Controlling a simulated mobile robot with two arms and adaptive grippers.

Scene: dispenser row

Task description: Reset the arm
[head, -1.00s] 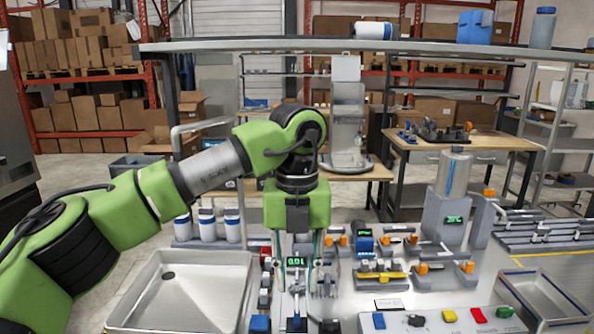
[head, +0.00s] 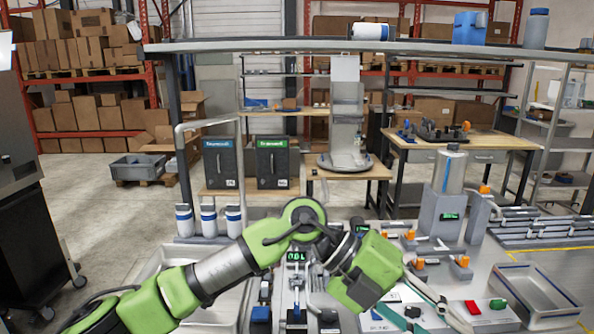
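My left arm (head: 222,270) is green and grey and comes in from the lower left. It is bent low over the workbench, with its wrist (head: 368,272) tilted toward the lower right. My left gripper (head: 428,312) points down and right over the front of the bench. Its two thin teal-edged fingers stand apart, with nothing seen held between them. The fingertips are close to the bottom edge of the picture. My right gripper is not in view.
A grey tray (head: 215,312) lies partly behind my arm; another tray (head: 540,297) is at the right. A dispenser (head: 447,200) with a cylinder stands at the back right. White bottles (head: 208,221) stand in a row at the left. An overhead shelf (head: 300,45) spans the bench.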

